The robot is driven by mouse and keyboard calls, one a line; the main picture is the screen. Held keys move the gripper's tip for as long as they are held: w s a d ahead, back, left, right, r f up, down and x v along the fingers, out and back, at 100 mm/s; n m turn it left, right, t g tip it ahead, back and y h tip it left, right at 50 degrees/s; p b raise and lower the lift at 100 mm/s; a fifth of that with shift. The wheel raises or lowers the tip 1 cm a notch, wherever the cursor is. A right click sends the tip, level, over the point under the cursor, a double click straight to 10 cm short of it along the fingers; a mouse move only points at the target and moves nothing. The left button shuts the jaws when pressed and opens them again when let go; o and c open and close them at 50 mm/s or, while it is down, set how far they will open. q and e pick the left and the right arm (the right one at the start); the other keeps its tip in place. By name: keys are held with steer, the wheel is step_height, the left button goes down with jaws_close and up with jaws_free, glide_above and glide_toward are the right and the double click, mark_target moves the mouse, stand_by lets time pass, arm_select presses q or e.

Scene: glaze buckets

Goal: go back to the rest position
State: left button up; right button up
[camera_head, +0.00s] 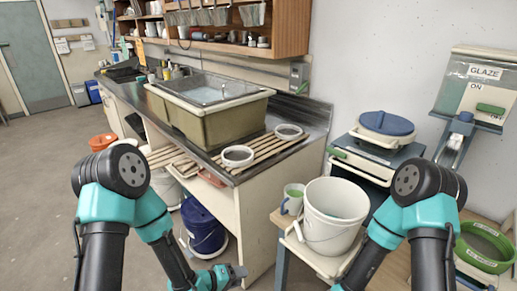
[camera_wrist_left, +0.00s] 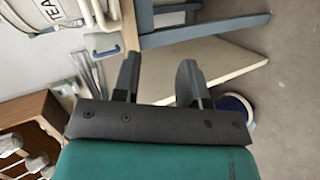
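My left gripper (camera_head: 238,272) is low in the head view, at the end of the teal and black left arm, in front of the counter's side panel. In the left wrist view its two dark fingers (camera_wrist_left: 158,72) stand apart with nothing between them. My right arm comes in at the lower right of the head view, but its gripper is out of the frame.
A white bucket (camera_head: 334,212) and a green-and-white mug (camera_head: 293,197) stand on the small table between my arms. A blue bucket (camera_head: 203,228) is on the floor beside the counter. A green-rimmed tub (camera_head: 484,245) is at the right.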

arm_select(q)
steer(key=s+a+f+m+g+y, duration=0.1)
steer(key=s+a+f+g+y, duration=0.1)
steer(key=s+a+f, duration=0.3)
steer(key=s+a+f+m+g+y, duration=0.1)
steer(key=s+a+f+g+y, duration=0.2)
steer(key=a, duration=0.7)
steer(key=s+f+y, duration=0.2)
steer(key=s+f, duration=0.1)
steer(key=s, duration=0.1)
steer(key=shift+a+f+m, duration=0.3)
steer(key=shift+a, duration=0.1)
